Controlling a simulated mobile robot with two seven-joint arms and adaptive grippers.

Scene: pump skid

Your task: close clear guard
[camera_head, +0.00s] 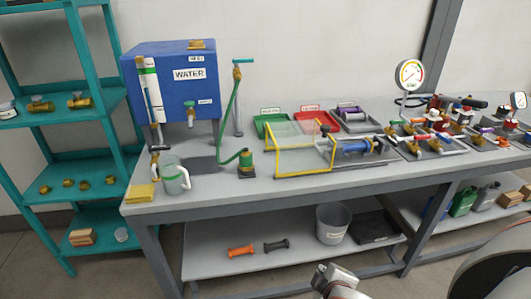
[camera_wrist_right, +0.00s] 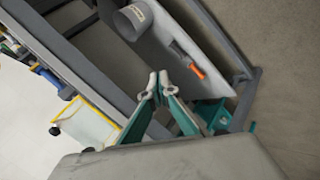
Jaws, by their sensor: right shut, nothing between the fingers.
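The clear guard (camera_head: 304,161) is a see-through panel with a yellow frame, on the workbench (camera_head: 215,187) left of the blue cylinder of a pump unit (camera_head: 355,146). It stands tilted up, and the blue cylinder shows uncovered beside it. In the right wrist view the guard (camera_wrist_right: 84,122) is at the lower left, with a dark knob at its edge. My right gripper (camera_wrist_right: 158,82) is shut and empty, apart from the guard. In the head view it shows low in front of the bench (camera_head: 338,277). My left gripper is not in view.
A blue water tank (camera_head: 180,75), clear jug (camera_head: 173,178) and green-hosed stand (camera_head: 246,162) are left of the guard. Green (camera_head: 270,125) and red (camera_head: 318,119) trays lie behind it. A grey bucket (camera_head: 332,222) stands on the lower shelf. The bench front edge lies between gripper and guard.

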